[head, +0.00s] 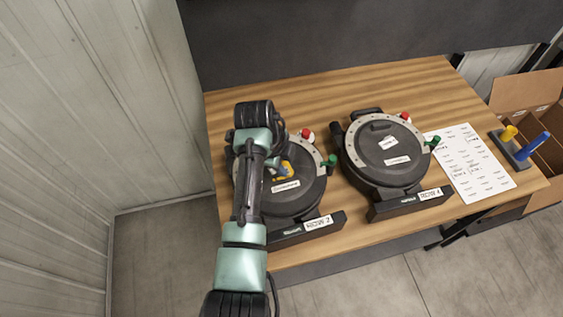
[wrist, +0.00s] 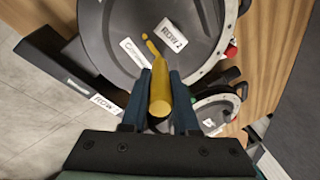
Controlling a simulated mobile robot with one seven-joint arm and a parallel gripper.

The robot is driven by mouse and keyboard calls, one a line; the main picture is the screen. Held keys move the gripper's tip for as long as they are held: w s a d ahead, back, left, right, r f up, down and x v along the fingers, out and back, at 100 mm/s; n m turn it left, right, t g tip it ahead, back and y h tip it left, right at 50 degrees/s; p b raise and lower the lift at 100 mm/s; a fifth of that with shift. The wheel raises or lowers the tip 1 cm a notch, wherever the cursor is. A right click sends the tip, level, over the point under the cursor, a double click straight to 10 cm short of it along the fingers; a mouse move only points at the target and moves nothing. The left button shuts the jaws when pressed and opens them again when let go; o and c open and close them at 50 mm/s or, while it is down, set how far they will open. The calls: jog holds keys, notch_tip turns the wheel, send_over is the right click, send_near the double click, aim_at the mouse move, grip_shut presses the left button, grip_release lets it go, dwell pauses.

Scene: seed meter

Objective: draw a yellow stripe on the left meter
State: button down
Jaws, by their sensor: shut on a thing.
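The left meter (head: 312,195) is a round dark-lidded unit with a pale bolted rim, partly hidden by my arm in the head view. Its lid (wrist: 120,35) fills the upper wrist view, with a "ROW 2" label (wrist: 171,38) and another white label. My gripper (wrist: 160,85) is shut on a yellow marker (wrist: 160,95), over the lid. The marker's front end points at the lid beside the labels. A short yellow streak (wrist: 152,46) shows on the lid just ahead of it. I cannot tell whether the tip touches the lid.
The right meter (head: 385,155) stands close beside the left one. Right of it lie a printed sheet (head: 468,162) and a holder with a blue marker (head: 533,146) and a yellow piece (head: 509,132). An open cardboard box (head: 540,88) is at the far right. Red and green knobs stick up around the meters.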

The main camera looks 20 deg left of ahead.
notch_tip(320, 180, up, 6)
jog(key=p, duration=0.5)
jog(key=shift+r, duration=0.1)
dwell(0.7)
